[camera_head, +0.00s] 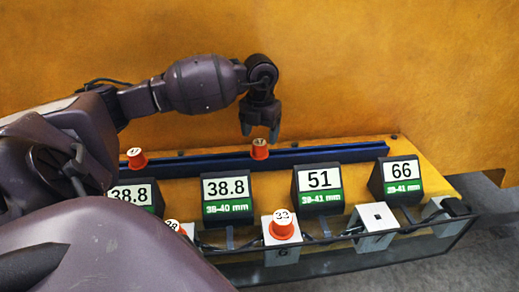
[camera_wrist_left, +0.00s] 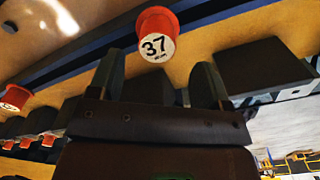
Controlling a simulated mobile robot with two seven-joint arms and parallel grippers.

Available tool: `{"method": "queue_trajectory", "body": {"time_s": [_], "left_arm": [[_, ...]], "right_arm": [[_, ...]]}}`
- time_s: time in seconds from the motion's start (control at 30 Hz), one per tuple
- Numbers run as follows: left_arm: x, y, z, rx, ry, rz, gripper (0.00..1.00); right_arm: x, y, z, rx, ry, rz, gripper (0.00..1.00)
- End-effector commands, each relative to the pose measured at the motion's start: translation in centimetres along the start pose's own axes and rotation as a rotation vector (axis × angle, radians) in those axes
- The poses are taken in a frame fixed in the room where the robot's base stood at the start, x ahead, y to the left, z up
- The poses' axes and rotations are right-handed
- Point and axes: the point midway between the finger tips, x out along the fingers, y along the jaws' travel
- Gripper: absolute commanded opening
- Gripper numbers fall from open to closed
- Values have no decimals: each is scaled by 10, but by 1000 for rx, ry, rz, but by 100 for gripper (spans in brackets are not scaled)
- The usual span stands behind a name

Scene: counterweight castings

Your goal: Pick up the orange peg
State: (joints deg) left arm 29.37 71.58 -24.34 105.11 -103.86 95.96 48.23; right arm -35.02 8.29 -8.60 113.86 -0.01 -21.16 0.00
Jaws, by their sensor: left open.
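Several orange pegs with white numbered tops are in view. One orange peg (camera_head: 260,149) stands on the blue rail in the head view, just below my left gripper (camera_head: 260,133). The gripper points down with its fingers apart and nothing between them. In the left wrist view, this peg, marked 37 (camera_wrist_left: 157,33), sits just beyond the open fingertips (camera_wrist_left: 158,75), roughly centred between them and apart from them. Another orange peg (camera_head: 136,160) stands farther left on the rail. A third orange peg (camera_head: 282,228) stands on a white block in front. My right gripper is not in view.
The blue rail (camera_head: 330,153) runs along the back of the wooden bench. Display boxes reading 38.8 (camera_head: 226,188), 51 (camera_head: 319,180) and 66 (camera_head: 401,169) stand before it. A white block with a square hole (camera_head: 375,226) stands empty. Black cables run along the front.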

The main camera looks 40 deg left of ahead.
Motion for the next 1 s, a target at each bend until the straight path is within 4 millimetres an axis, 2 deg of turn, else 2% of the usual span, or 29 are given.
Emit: {"method": "queue_trajectory", "body": {"time_s": [0.4,0.67,1.0], "left_arm": [[47,4,4,-1,2,-2,72],[50,4,5,0,0,-1,72],[49,4,4,0,0,-1,19]], "right_arm": [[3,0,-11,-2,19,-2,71],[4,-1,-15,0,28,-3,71],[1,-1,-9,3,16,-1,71]]}}
